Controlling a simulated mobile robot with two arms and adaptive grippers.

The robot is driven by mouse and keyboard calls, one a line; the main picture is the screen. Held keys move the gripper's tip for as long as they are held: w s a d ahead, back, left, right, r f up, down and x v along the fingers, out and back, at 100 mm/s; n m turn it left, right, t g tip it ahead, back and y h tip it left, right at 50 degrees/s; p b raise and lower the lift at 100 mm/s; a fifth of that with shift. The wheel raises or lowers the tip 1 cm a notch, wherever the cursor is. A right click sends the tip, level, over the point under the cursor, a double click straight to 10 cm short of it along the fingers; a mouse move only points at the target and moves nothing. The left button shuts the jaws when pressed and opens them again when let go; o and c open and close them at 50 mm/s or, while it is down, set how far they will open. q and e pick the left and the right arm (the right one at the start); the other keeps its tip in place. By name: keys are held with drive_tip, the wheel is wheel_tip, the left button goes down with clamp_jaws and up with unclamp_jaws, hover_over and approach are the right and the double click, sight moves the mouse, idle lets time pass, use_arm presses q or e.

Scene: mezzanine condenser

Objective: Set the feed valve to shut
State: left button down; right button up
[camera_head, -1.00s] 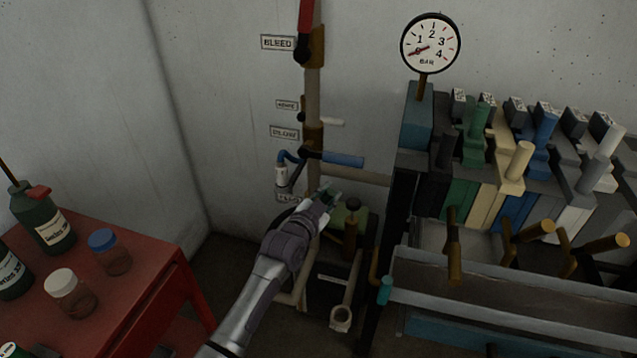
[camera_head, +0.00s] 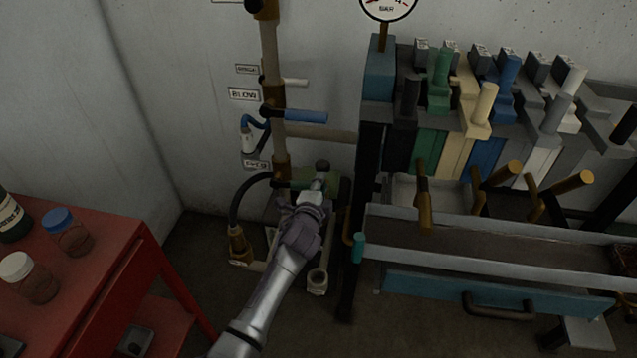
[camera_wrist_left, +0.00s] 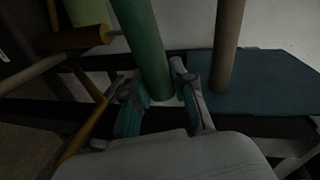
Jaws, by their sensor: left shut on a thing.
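The feed valve (camera_head: 281,172) sits low on the vertical pipe, to the right of a small label that seems to read FEED (camera_head: 256,165). Its green handle (camera_head: 294,184) points right, across the pipe. My left gripper (camera_head: 315,187) is at the handle's outer part and is shut on it. In the left wrist view the green handle (camera_wrist_left: 143,40) passes between the two fingers of the left gripper (camera_wrist_left: 157,85). The fingertips are partly hidden in the head view. My right gripper is not in view.
Above is the BLOW valve with a blue handle (camera_head: 302,116), and a white handle (camera_head: 293,82) higher up. A black hose (camera_head: 235,205) curves at left. A lever rack (camera_head: 420,145) stands close at right. A red table (camera_head: 95,262) with jars is at left.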

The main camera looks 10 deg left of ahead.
use_arm(q)
drive_tip(key=shift+d+f+m+y+b, duration=0.1)
drive_tip(key=shift+f+m+y+b, duration=0.2)
drive_tip(key=shift+f+m+b, duration=0.7)
drive_tip(key=shift+f, duration=0.25)
drive_tip(key=c, duration=0.9)
unclamp_jaws()
drive_tip(key=shift+s+r, duration=0.1)
drive_tip(key=s, duration=0.4)
drive_tip(key=s+r, duration=0.1)
drive_tip(key=s, duration=0.2)
drive_tip(key=s+r, duration=0.1)
drive_tip(key=s, duration=0.3)
drive_tip(key=shift+s+a+r, duration=0.1)
drive_tip(key=shift+s+a, duration=0.1)
drive_tip(key=shift+s, duration=0.1)
